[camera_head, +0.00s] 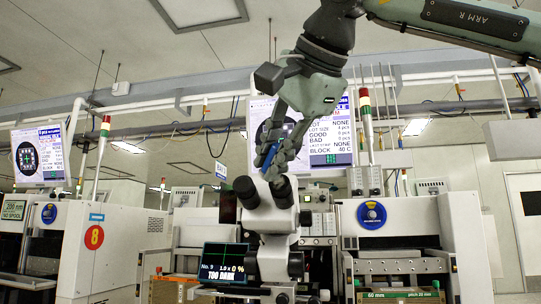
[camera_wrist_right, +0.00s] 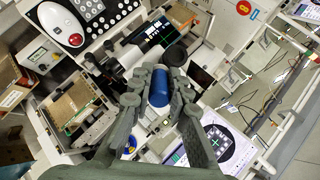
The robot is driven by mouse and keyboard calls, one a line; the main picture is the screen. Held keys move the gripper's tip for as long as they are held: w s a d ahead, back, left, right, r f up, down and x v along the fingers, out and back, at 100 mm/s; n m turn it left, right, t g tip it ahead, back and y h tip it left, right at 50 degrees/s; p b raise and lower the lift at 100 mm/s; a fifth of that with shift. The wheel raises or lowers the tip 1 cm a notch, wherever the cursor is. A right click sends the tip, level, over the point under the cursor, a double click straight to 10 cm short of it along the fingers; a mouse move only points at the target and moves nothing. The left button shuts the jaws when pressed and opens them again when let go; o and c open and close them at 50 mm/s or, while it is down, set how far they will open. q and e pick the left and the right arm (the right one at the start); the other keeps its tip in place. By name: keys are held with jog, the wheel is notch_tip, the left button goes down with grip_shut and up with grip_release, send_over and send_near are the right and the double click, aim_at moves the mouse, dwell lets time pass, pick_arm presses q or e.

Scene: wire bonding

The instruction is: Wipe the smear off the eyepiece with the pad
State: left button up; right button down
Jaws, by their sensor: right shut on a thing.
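My right gripper (camera_head: 272,165) comes down from the top and is shut on a blue, rounded piece (camera_head: 268,155), which I take to be the pad. In the right wrist view the blue piece (camera_wrist_right: 159,90) sits between the fingertips of my right gripper (camera_wrist_right: 160,97). The white microscope (camera_head: 268,218) has two black eyepieces, the left one (camera_head: 246,191) and the right one (camera_head: 282,191). The gripper is just above the right eyepiece; I cannot tell whether the pad touches it. No smear can be made out. My left gripper is not in view.
A small screen (camera_head: 225,262) reading "TOO DARK" and 0 % stands left of the microscope. White machines stand at both sides, one with a round blue emblem (camera_head: 372,214). A large monitor (camera_head: 330,135) and a signal lamp (camera_head: 365,115) are behind the gripper.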

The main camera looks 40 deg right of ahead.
jog(key=shift+w+d+f, duration=0.15)
jog(key=shift+w+d, duration=0.15)
jog(key=shift+d, duration=0.1)
dwell(0.8)
jog(key=shift+s+d, duration=1.25)
jog(key=shift+s, duration=0.25)
jog(key=shift+p, duration=0.55)
jog(key=shift+w+a+p, duration=0.4)
jog(key=shift+w+a, duration=0.25)
jog(key=shift+w, duration=0.15)
jog(key=shift+w+a+p, duration=0.35)
jog(key=shift+w+a, duration=0.25)
jog(key=shift+w, duration=0.2)
jog(key=shift+s, duration=0.1)
jog(key=shift+s+a+r+p, duration=0.35)
jog(key=shift+s+a, duration=0.25)
jog(key=shift+a, duration=0.1)
jog(key=shift+s+a+r+p, duration=0.4)
jog(key=shift+s+a, duration=0.15)
jog(key=shift+a, duration=0.1)
jog(key=shift+s+a+r+p, duration=0.35)
jog(key=shift+s+a, duration=0.25)
jog(key=shift+a, duration=0.1)
jog(key=shift+a+r, duration=0.1)
